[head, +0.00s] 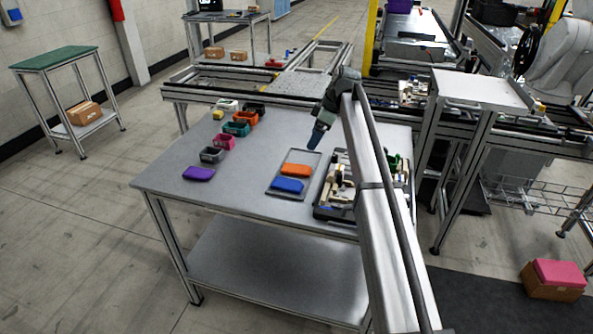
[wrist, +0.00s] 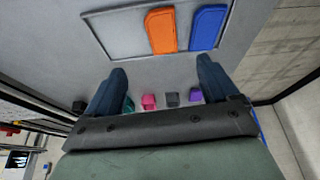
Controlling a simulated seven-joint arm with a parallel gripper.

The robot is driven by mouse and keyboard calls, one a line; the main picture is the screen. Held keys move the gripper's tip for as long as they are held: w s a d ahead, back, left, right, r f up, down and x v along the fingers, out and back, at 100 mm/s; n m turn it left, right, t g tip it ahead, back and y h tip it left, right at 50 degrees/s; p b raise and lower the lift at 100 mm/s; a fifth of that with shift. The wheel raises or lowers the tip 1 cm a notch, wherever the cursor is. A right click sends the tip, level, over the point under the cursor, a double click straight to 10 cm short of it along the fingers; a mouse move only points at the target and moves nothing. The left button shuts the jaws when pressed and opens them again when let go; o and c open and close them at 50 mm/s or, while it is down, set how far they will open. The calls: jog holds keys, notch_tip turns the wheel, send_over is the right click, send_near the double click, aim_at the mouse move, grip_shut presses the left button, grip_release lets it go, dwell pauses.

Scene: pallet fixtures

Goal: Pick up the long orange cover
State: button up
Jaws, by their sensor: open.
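The long orange cover (head: 295,170) lies flat on a grey tray (head: 272,192) on the metal table. In the wrist view the orange cover (wrist: 160,32) lies beside a blue cover (wrist: 207,28), ahead of my fingertips. The blue cover (head: 287,185) is just in front of the orange one in the head view. My gripper (head: 315,138) is above the table, near the back edge of the tray, apart from the covers. In the wrist view my gripper (wrist: 162,75) has its two blue fingers wide apart, with nothing between them.
A black fixture tray (head: 325,212) with parts stands right of the covers' tray. The table's left front (head: 165,178) is clear.

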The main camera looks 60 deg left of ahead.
send_near(297, 168)
jog(key=x, duration=0.2)
jog(key=shift+w+a+f, duration=0.1)
jog(key=shift+w+f, duration=0.05)
jog(key=shift+f, duration=0.2)
jog(key=shift+s+x, duration=0.2)
jog(key=shift+x, duration=2.7)
jog(key=shift+r, duration=0.15)
jog(key=shift+c, duration=0.5)
jog(key=c, duration=1)
